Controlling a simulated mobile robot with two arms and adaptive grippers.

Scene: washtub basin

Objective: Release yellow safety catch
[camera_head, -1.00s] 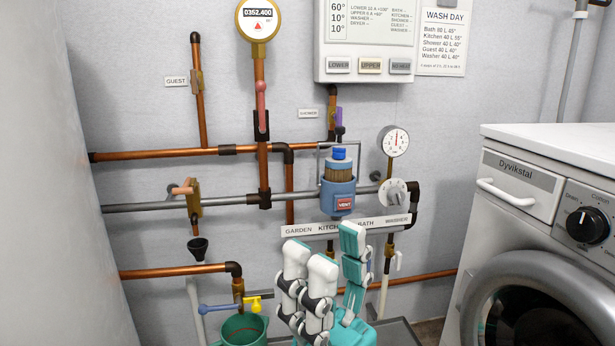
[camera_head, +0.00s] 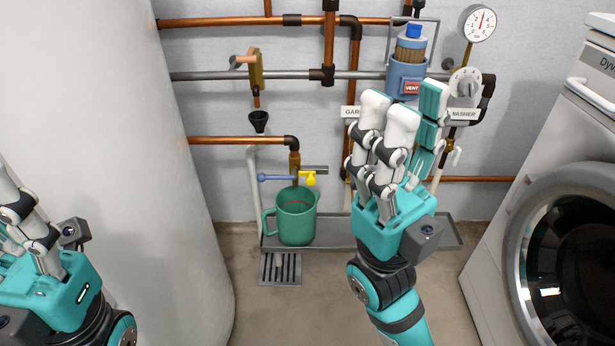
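The yellow safety catch (camera_head: 308,178) is on the tap at the end of the lower copper pipe, right of the blue lever (camera_head: 275,178). A green jug (camera_head: 296,218) stands just below it. My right gripper (camera_head: 408,106) is open and empty, with its fingers pointing up in front of the pipes. It is to the right of the catch and apart from it. My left gripper (camera_head: 12,205) is at the left edge, far from the catch. Its fingers are partly cut off, so I cannot tell whether it is open.
A grey tray (camera_head: 335,240) lies under the tap, with a floor drain (camera_head: 280,269) in front. A large white cylinder (camera_head: 190,200) fills the left, and a washing machine (camera_head: 550,220) stands right. A black funnel (camera_head: 258,121) is above the tap.

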